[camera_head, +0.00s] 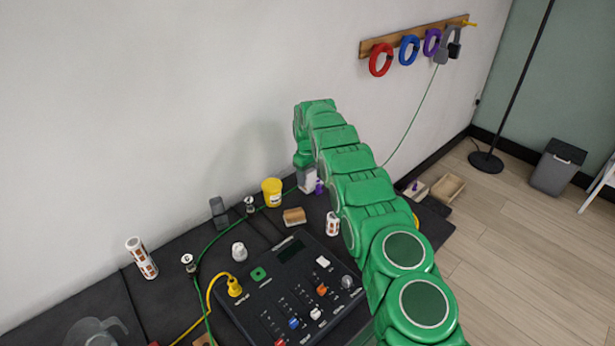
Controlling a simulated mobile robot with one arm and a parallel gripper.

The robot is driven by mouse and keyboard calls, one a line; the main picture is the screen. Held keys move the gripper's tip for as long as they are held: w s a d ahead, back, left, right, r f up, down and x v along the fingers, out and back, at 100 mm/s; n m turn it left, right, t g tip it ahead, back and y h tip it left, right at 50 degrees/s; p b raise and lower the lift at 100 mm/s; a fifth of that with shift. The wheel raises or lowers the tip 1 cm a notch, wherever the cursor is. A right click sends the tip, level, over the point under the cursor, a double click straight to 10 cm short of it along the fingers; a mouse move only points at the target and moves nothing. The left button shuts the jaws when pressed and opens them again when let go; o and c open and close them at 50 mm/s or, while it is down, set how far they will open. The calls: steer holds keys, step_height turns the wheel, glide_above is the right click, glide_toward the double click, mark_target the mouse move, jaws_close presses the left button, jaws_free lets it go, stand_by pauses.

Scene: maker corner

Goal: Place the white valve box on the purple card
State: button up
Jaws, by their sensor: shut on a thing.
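My green arm reaches over the dark bench to its back edge. My gripper (304,165) points down there, shut on a small pale box, the white valve box (307,180). The arm and gripper partly cover the box, and I cannot tell whether its underside touches the bench. A small purple patch (319,187) shows right beside the box, partly behind my arm. I cannot tell whether it is the purple card; no other flat purple card is in clear view.
A yellow tub (272,192) stands just left of the box, with a wood-and-tan block (294,217) in front. A black control panel (290,290) fills the front middle. A green cable (215,240) runs along the bench.

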steer(key=shift+f, duration=0.1)
steer(key=o, duration=1)
steer(key=shift+o, duration=0.2)
step_height(320, 180, up, 11)
steer(key=shift+f, duration=0.1)
steer(key=shift+r, duration=0.7)
